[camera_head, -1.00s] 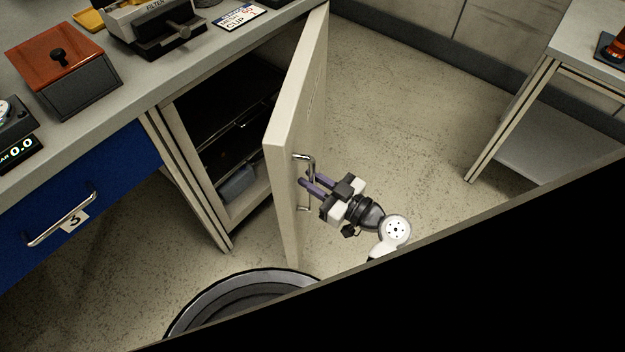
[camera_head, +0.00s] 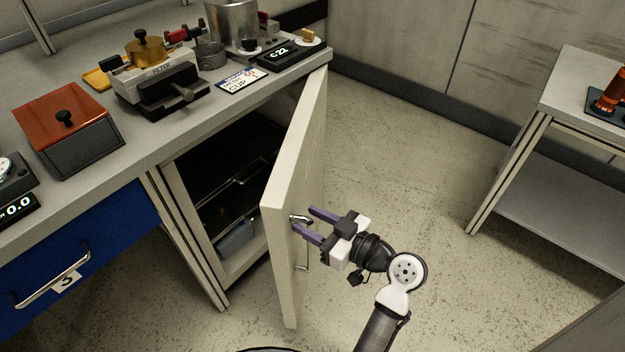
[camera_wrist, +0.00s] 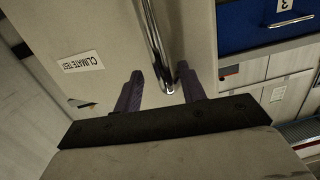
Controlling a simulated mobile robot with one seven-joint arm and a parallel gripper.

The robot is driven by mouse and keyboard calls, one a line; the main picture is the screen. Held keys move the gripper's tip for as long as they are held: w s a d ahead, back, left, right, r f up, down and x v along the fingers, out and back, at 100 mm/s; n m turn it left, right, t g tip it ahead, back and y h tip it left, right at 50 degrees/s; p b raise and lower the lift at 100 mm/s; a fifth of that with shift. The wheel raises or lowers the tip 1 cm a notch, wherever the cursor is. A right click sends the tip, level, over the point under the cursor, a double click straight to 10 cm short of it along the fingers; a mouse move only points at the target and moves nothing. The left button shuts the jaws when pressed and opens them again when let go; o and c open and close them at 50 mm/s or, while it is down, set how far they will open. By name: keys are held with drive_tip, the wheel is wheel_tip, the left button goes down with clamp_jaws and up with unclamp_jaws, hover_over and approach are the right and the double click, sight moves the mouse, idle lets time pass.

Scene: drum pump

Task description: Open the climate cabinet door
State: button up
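The climate cabinet door (camera_head: 292,190) is a pale panel under the bench, swung well out from the cabinet (camera_head: 228,262). The dark interior with its wire shelves shows. A metal bar handle (camera_head: 299,219) is on the door's outer face; it also shows in the wrist view (camera_wrist: 155,45). In the wrist view, the handle's end lies between the fingers, nearer the right one, with gaps visible.
A blue drawer (camera_head: 75,245) with a bar handle is left of the cabinet. The bench top (camera_head: 140,135) carries a red-lidded box (camera_head: 70,125) and a filter device (camera_head: 158,85). A side table (camera_head: 560,205) stands at the right. Open floor (camera_head: 400,130) lies between.

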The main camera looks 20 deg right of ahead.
wheel_tip(320, 180, up, 13)
drive_tip(key=t, duration=0.1)
drive_tip(key=shift+s+r+p, duration=0.15)
drive_tip(key=shift+p, duration=0.25)
drive_tip(key=shift+c, duration=0.4)
